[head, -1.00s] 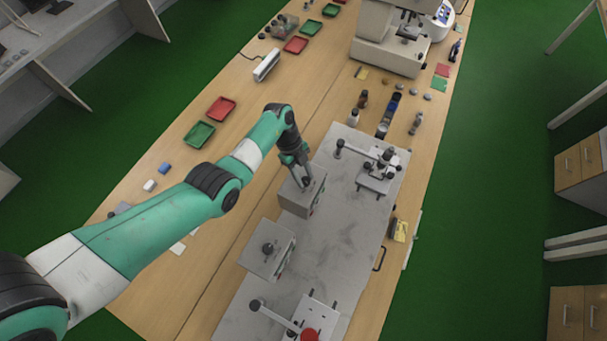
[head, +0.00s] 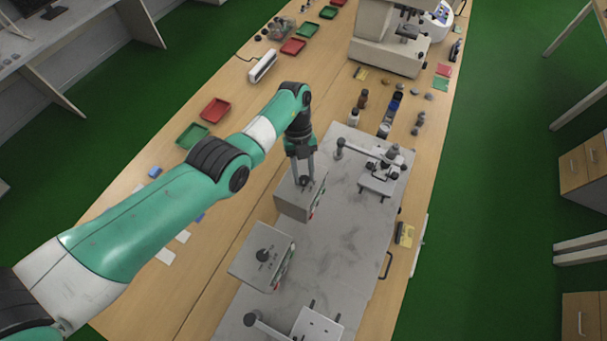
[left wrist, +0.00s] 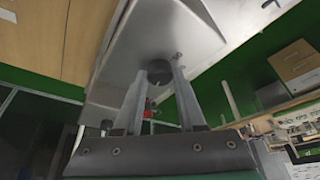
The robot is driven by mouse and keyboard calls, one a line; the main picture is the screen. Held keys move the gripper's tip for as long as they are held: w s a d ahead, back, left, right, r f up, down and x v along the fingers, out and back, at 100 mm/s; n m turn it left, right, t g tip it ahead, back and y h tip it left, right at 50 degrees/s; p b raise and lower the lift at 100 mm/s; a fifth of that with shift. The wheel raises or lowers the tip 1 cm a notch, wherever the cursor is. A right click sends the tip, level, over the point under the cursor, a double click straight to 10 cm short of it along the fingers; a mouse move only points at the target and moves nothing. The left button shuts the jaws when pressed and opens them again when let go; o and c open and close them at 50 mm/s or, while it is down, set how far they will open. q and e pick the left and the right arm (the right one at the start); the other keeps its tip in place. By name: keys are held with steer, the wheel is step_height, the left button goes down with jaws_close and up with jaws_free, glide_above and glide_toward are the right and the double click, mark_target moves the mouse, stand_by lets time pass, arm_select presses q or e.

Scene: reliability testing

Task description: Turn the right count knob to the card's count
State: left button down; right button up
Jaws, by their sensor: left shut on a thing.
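Two grey boxes with black knobs stand along the left edge of the grey metal plate (head: 335,235). My left gripper (head: 303,181) points down at the top of the farther box (head: 294,206). Its fingers are shut on that box's black knob, which shows as a dark disc (left wrist: 160,72) between the fingertips in the left wrist view. The knob's setting cannot be read. The nearer box (head: 250,262) has its own black knob (head: 263,255), standing free. Small marks on the boxes' side faces are too small to read. My right gripper is out of view.
A clamp fixture (head: 380,178) stands at the plate's far right and another fixture (head: 316,327) at its near end. Small bottles (head: 353,117) stand beyond the plate. A yellow item (head: 405,235) lies at the right table edge. Red (head: 215,111) and green (head: 192,135) trays lie on the left.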

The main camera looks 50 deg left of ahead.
arm_select(q)
steer(key=c, duration=0.5)
jaws_free()
